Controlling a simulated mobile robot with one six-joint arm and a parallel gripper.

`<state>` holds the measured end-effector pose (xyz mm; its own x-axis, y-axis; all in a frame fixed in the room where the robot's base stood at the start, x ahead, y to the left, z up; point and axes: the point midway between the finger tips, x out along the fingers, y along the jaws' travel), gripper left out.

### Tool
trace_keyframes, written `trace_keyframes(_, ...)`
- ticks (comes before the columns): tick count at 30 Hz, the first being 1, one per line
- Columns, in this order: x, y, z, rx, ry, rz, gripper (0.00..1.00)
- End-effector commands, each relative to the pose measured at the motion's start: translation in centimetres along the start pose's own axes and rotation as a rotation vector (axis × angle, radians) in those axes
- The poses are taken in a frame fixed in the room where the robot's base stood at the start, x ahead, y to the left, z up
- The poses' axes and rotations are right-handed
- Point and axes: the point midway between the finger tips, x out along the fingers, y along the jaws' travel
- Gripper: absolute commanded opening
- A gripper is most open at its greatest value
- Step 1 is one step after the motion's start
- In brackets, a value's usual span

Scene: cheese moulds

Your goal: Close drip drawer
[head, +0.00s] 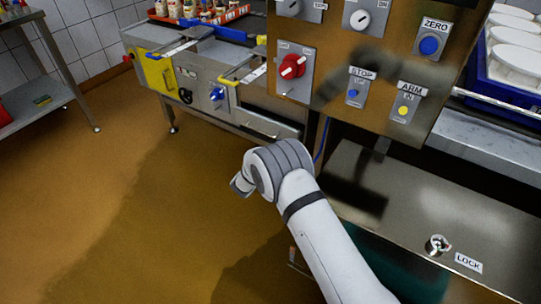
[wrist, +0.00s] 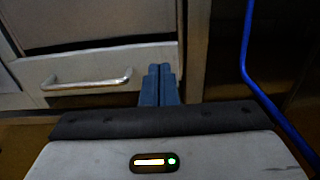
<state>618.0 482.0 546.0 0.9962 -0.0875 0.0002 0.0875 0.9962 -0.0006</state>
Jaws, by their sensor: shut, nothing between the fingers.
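The drip drawer (head: 258,122) is a pale metal front with a bar handle, low under the steel bench in the head view. In the wrist view the drawer front (wrist: 60,68) fills the upper left, with its shiny handle (wrist: 88,82) running across it. I cannot tell how far out the drawer stands. My gripper (wrist: 160,72) shows blue fingers pressed together, shut and empty. In the picture the fingertips lie just right of the handle, over the right end of the drawer front; I cannot tell if they touch. In the head view my arm hides the gripper.
A blue cable (wrist: 246,60) hangs to the right of my gripper. The control panel (head: 330,75) with knobs and buttons stands above, and a steel cover (head: 430,205) with a lock lies at right. A steel table (head: 40,105) stands far left. The brown floor (head: 110,200) is clear.

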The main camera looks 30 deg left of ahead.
Motion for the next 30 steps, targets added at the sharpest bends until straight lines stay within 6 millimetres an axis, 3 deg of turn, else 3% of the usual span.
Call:
trace_keyframes(3,2.5,-0.1,-0.3,0.001,0.0,-0.002,0.0)
trace_keyframes(10,5.5,0.0,-0.1,0.001,-0.001,0.0,0.0)
trace_keyframes(25,6.2,0.0,0.0,0.001,0.0,0.001,0.0)
trace_keyframes(30,7.5,0.1,-0.4,0.003,0.0,0.0,0.0)
